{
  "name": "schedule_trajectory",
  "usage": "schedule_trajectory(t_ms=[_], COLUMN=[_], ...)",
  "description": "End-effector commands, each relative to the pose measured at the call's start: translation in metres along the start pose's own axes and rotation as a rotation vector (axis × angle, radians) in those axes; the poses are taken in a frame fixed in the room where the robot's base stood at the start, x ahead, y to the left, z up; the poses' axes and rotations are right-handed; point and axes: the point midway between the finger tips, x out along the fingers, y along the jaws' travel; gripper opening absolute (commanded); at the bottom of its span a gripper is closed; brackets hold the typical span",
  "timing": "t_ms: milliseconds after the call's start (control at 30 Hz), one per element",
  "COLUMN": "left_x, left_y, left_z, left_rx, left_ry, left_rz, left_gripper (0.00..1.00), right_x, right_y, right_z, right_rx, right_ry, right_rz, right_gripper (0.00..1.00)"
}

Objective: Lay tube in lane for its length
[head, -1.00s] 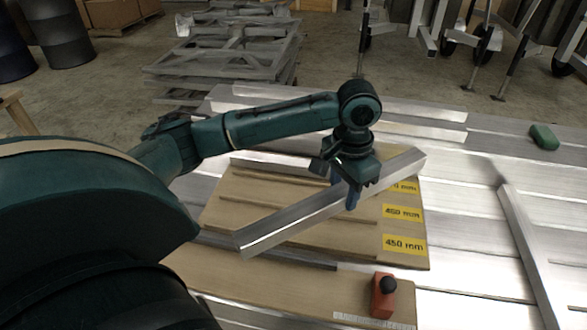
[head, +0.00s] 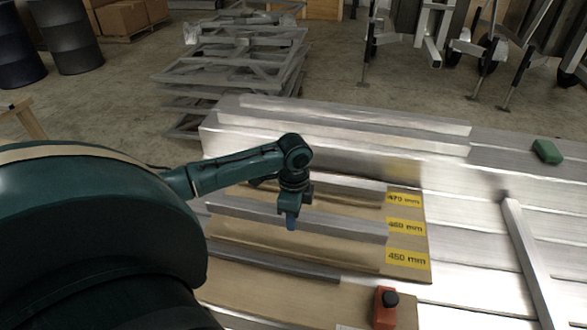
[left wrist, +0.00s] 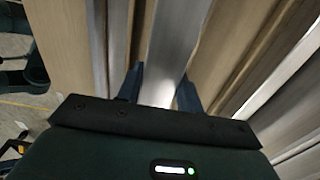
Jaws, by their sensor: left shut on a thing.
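A bare aluminium tube (head: 345,225) lies along the wooden lane board (head: 412,275). My left gripper (head: 291,222) is shut on it near its middle, from above. In the left wrist view the tube (left wrist: 172,40) runs between the two dark fingers (left wrist: 160,90), with wood strips on both sides. Its right end is beside the middle yellow label (head: 405,227), which seems to read 460 mm. It is about parallel to the lanes. I cannot tell whether it touches the lane floor. Another metal length (head: 345,184) lies by the 470 mm label (head: 404,199). My right gripper is out of view.
A red block with a black knob (head: 385,308) stands at the board's front right. A long bar (head: 528,262) lies slanted on the metal table at right. A green block (head: 547,151) sits at the far right. Stacked frames (head: 235,65) stand on the floor behind.

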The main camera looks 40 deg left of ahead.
Motion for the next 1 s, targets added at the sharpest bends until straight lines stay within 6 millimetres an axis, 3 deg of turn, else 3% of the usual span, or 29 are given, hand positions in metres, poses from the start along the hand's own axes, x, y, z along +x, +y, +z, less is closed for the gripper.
schedule_trajectory(t_ms=[500,900,933,1000], left_x=[0.058,0.063,0.064,0.064], left_y=[0.000,-0.001,0.000,0.000], left_z=[0.000,0.000,0.000,0.000], left_rx=[-0.003,-0.003,-0.003,-0.002], left_ry=[0.001,0.001,-0.001,-0.001], left_rz=[-0.001,-0.004,-0.002,-0.002], left_gripper=[0.00,0.00,0.38,0.44], right_x=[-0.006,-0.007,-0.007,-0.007], right_y=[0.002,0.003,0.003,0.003], right_z=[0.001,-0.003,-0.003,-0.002], right_rx=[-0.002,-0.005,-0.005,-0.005], right_ry=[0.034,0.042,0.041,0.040], right_rz=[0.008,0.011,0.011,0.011], right_gripper=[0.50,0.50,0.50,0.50])
